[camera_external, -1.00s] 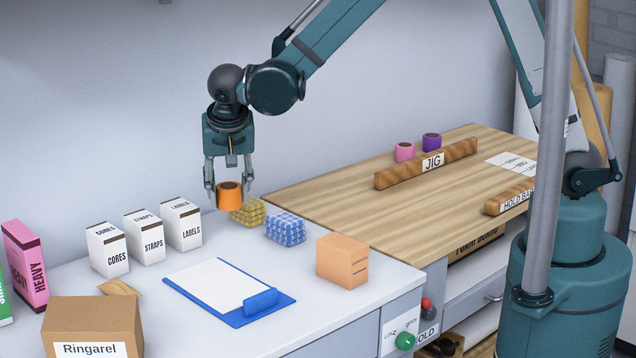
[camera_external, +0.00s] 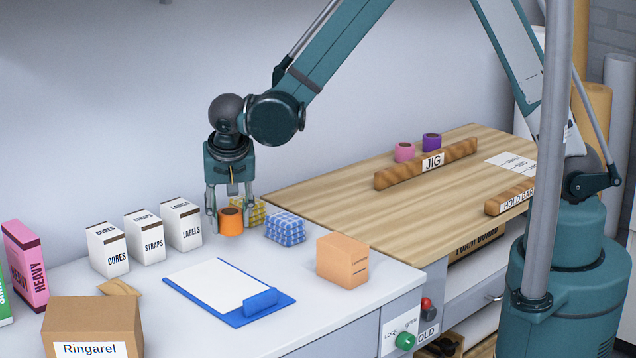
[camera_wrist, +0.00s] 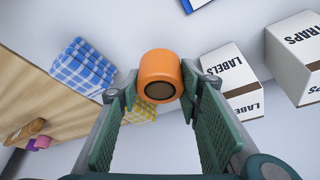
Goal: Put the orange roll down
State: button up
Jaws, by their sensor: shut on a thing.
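The orange roll (camera_external: 231,222) is held upright between the fingertips of my gripper (camera_external: 230,216), low over the white counter. It stands between the LABELS box and the yellow checked bundle. I cannot tell whether its underside touches the counter. In the wrist view the orange roll (camera_wrist: 160,76) sits between the two fingertips of my gripper (camera_wrist: 160,88), with its dark core toward the camera. My gripper is shut on the roll.
White boxes marked CORES (camera_external: 107,249), STRAPS (camera_external: 150,236) and LABELS (camera_external: 182,223) stand left. A yellow checked bundle (camera_external: 256,212) is close behind the roll; a blue checked bundle (camera_external: 285,229) is right. A clipboard (camera_external: 222,285) lies in front. A wooden board holds pink and purple rolls.

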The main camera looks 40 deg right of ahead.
aim_at(231, 229)
jog(key=shift+f+b, duration=0.3)
jog(key=shift+f, duration=1.55)
jog(key=shift+f, duration=0.2)
jog(key=o, duration=0.9)
jog(key=shift+r, duration=0.2)
jog(key=p+v, duration=0.1)
jog(key=v, duration=1.1)
jog(key=shift+s+p, duration=0.1)
jog(key=shift+p, duration=0.25)
